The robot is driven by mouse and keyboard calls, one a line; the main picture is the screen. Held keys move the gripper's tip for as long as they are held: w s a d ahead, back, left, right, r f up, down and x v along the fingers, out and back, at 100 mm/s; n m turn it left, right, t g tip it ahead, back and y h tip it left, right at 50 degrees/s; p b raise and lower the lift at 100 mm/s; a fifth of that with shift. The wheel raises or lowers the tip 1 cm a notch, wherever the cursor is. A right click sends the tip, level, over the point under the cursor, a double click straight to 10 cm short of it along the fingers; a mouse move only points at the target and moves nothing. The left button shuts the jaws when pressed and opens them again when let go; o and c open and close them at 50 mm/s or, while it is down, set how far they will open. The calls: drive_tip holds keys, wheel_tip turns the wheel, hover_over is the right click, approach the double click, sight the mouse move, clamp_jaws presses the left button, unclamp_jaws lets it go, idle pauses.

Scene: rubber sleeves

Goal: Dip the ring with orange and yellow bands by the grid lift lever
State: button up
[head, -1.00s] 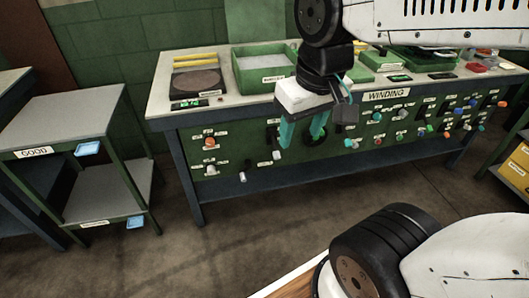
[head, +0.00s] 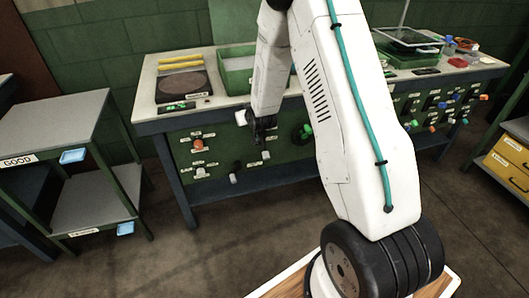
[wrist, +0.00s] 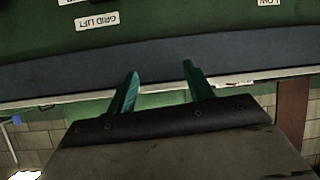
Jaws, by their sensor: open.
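My gripper (wrist: 160,69) is open in the wrist view, with its two teal fingers apart and nothing seen between them. The upside-down GRID LIFT label (wrist: 97,21) is on the green panel (wrist: 200,17) beyond the fingers. No lever shows beside that label in this view. In the head view, the dark end of my arm (head: 262,130) is in front of the bench panel, and its fingers cannot be made out. Labels there are too small to read, so I cannot tell which of the pale-tipped levers is the grid lift lever. I cannot make out the ring with orange and yellow bands.
The green tray (head: 237,84) and a dark round plate (head: 181,87) are on the bench. Several knobs, one orange (head: 198,145), stick out of the panel. My arm covers the panel's middle. A GOOD stand (head: 50,125) is at left; yellow bins (head: 508,160) are at right.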

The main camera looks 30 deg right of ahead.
drive_tip(key=d+f+t+h, duration=0.15)
drive_tip(key=d+f, duration=0.25)
drive_tip(key=f, duration=0.8)
drive_tip(key=t+h, duration=0.2)
drive_tip(key=t, duration=0.2)
approach(266, 154)
drive_tip(key=shift+m, duration=0.3)
drive_tip(key=x, duration=0.5)
drive_tip(key=shift+w+d+f, duration=0.1)
drive_tip(key=shift+w+f, duration=0.15)
drive_tip(key=shift+f, duration=0.1)
drive_tip(key=shift+w+d, duration=0.1)
drive_tip(key=x, duration=0.7)
drive_tip(key=shift+w+f, duration=0.15)
drive_tip(key=shift+f, duration=0.05)
clamp_jaws()
drive_tip(key=shift+d+g, duration=0.1)
drive_tip(key=shift+g, duration=0.15)
